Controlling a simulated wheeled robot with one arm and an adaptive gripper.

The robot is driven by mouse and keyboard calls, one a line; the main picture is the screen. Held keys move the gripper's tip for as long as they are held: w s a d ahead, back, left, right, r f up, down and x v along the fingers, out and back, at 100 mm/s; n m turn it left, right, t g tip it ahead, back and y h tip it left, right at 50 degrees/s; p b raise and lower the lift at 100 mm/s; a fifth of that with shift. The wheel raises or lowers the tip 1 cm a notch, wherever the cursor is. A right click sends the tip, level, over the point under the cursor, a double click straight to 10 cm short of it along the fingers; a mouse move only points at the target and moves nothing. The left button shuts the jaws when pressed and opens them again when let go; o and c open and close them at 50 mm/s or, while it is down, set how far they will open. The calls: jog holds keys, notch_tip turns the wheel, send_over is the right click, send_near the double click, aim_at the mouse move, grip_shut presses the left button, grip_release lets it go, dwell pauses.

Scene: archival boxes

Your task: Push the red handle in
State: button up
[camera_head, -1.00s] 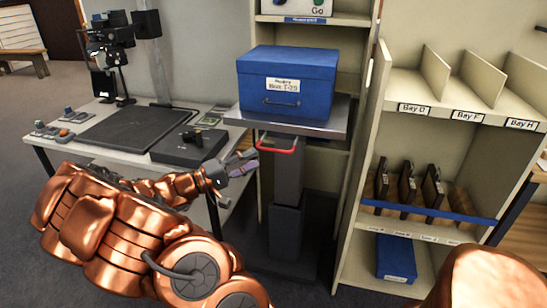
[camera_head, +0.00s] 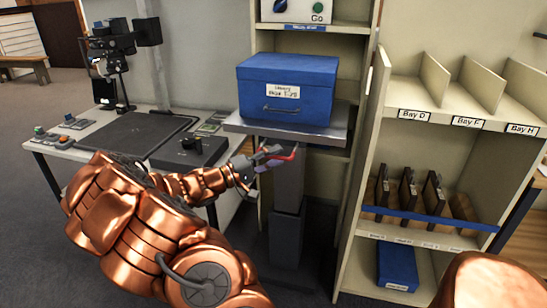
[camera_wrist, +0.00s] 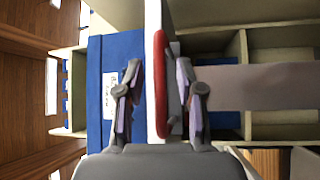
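The red handle (camera_head: 288,154) sits at the front, under the edge of the grey platform (camera_head: 290,132) that carries a blue box (camera_head: 288,88). My gripper (camera_head: 268,156) is at the handle and hides part of it in the head view. In the wrist view the red handle (camera_wrist: 160,85) shows as a long red bar between the two fingers of my gripper (camera_wrist: 160,98). The fingers are apart, one on each side of the bar, with a gap visible on the left. Whether the right finger touches it, I cannot tell.
A shelf unit (camera_head: 372,150) with labelled bays stands close on the right. A table (camera_head: 75,140) with a dark mat and a black device (camera_head: 190,148) stands on the left. A dark column (camera_head: 287,215) is under the platform.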

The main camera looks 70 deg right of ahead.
grip_shut()
dwell(0.4)
